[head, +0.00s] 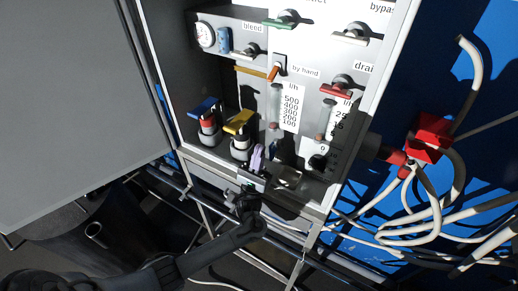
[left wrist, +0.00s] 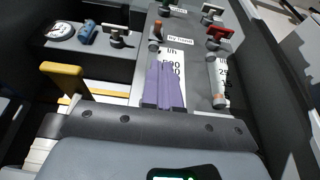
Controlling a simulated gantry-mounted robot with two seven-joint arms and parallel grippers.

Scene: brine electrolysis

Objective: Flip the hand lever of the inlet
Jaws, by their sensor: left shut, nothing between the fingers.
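A green hand lever (head: 280,23) sits near the top of the panel, below a cut-off label ending in "et"; I take it for the inlet lever. Its handle lies roughly level. In the left wrist view the left gripper (left wrist: 164,82) is shut and empty, pointing up the panel. My right gripper is not in view.
An orange lever (head: 273,72), red lever (head: 337,91) and white lever (head: 350,38) share the panel. Blue (head: 205,107) and yellow (head: 239,122) handles stand left of my left gripper. A gauge (head: 204,36) is upper left. Cables and a red block (head: 430,137) are at right.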

